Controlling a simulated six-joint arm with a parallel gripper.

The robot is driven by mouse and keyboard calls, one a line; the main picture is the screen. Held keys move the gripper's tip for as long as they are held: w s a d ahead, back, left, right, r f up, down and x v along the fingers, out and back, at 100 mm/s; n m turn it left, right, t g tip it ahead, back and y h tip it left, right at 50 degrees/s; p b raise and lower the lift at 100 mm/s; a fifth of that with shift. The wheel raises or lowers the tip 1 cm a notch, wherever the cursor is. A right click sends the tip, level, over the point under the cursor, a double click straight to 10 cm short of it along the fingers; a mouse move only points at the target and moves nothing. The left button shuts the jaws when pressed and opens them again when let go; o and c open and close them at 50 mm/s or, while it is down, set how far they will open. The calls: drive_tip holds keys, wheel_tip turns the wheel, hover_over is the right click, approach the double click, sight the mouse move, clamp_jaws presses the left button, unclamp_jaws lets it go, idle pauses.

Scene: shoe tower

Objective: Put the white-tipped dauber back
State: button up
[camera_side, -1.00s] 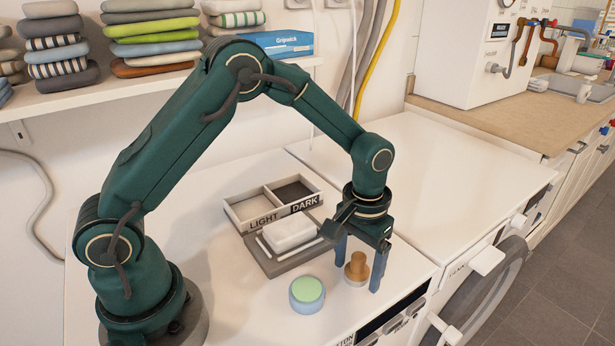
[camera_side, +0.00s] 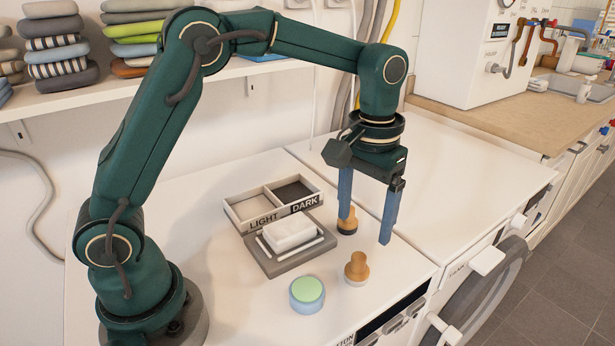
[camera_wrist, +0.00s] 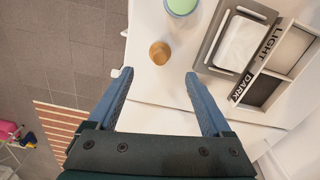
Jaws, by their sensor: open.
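The white-tipped dauber (camera_side: 357,268), a wooden knob on a pale base, stands upright on the white top. It also shows in the wrist view (camera_wrist: 160,53). A second wooden dauber with a dark base (camera_side: 347,224) stands behind it, partly covered by a finger in the side view; I cannot make it out in the wrist view. My gripper (camera_side: 366,224) is open and empty, raised above the daubers. In the wrist view its fingertips (camera_wrist: 158,75) are apart, with the white-tipped dauber beyond them. The tray has compartments marked LIGHT (camera_side: 264,222) and DARK (camera_side: 305,204); both look empty of daubers.
A white block (camera_side: 290,233) lies on a grey holder (camera_side: 278,267) in front of the compartments. A round blue jar with a green top (camera_side: 307,293) stands left of the white-tipped dauber. The white top to the right is clear.

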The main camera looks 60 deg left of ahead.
drive_tip(key=s+a+r+t, duration=0.2)
drive_tip(key=s+r+t, duration=0.1)
drive_tip(key=s+r, duration=0.4)
drive_tip(key=s+a+f+m+t, duration=0.1)
drive_tip(key=s+a+f+t, duration=0.1)
drive_tip(key=s, duration=0.6)
drive_tip(key=shift+s+f+m+t, duration=0.3)
drive_tip(key=shift+m, duration=0.1)
